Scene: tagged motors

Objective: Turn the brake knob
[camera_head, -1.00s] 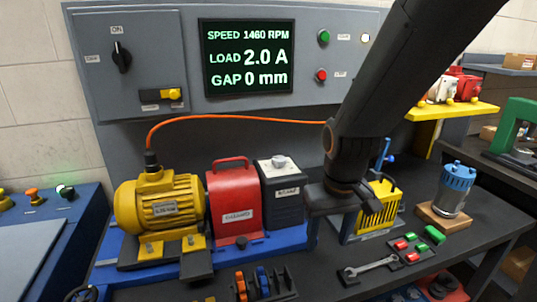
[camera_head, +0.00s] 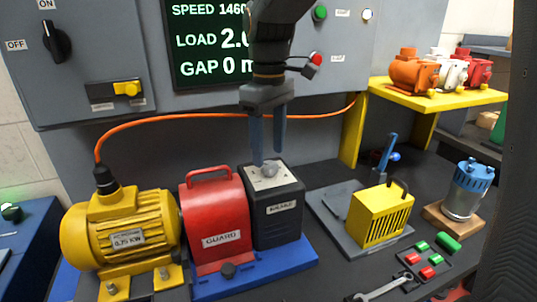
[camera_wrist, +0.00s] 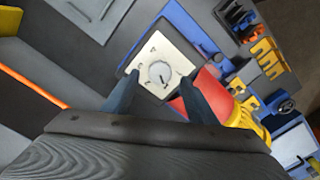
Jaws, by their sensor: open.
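The brake (camera_head: 277,222) is a dark grey box with a pale top plate, standing on the blue base right of the red guard. Its round grey knob (camera_head: 270,171) sits on the top plate. The knob also shows in the wrist view (camera_wrist: 160,73), with a pointer and small marks around it. My gripper (camera_head: 268,162) points down over the brake, its two blue-grey fingers apart and empty. The fingertips are close above the top plate in the head view. In the wrist view the fingers (camera_wrist: 155,92) lie just short of the knob, on either side. I cannot tell whether they touch the plate.
The red guard (camera_head: 213,222) stands close left of the brake, with the yellow motor (camera_head: 120,232) beyond it. An orange cable (camera_head: 200,116) runs behind. A yellow slotted block (camera_head: 380,215) stands right. A wrench (camera_head: 385,287) lies in front right.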

